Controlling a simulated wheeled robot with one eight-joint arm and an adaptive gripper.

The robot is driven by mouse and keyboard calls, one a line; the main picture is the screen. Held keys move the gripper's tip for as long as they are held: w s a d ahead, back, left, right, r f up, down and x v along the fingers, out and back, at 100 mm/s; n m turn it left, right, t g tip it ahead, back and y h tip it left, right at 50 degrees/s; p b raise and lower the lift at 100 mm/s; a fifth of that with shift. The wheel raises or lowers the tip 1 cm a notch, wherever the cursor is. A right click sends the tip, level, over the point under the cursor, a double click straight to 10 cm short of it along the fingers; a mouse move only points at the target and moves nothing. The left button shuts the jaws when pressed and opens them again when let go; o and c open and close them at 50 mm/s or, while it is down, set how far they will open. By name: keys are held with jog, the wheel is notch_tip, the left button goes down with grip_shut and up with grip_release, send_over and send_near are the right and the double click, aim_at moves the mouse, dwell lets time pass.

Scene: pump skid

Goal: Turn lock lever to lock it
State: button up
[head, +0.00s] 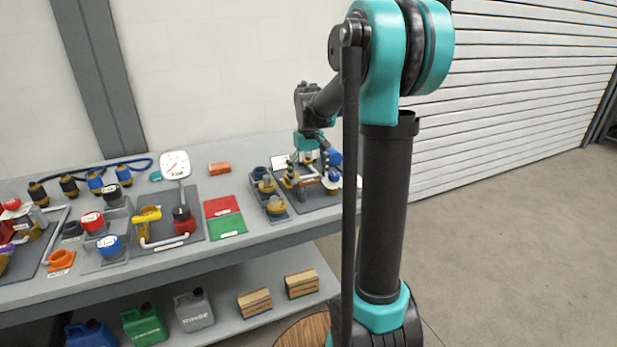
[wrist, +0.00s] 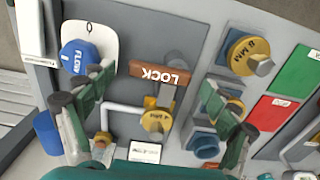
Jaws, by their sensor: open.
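The lock lever (wrist: 160,73) is a brown-orange bar marked LOCK, lying roughly across the wrist view on a dark grey panel (wrist: 115,70). A dark grey round post stands behind its right end, and a yellow part sits just below that end. My gripper (wrist: 155,118) is open, its fingers spread wide at left and right, with the lever between and beyond them; neither finger visibly touches it. In the head view my gripper (head: 312,172) hangs over the panel at the bench's right end, hiding part of it.
A blue FLOW knob (wrist: 79,57) is close to the left finger. A brass 4 MM fitting (wrist: 156,123) with a white pipe lies below the lever. Brass fittings, including an 8 MM one (wrist: 249,55), stand at right, beside red (wrist: 268,115) and green (wrist: 296,70) mats.

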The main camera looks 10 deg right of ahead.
jog(key=shift+f, duration=0.2)
jog(key=c, duration=1.2)
jog(key=shift+o, duration=0.2)
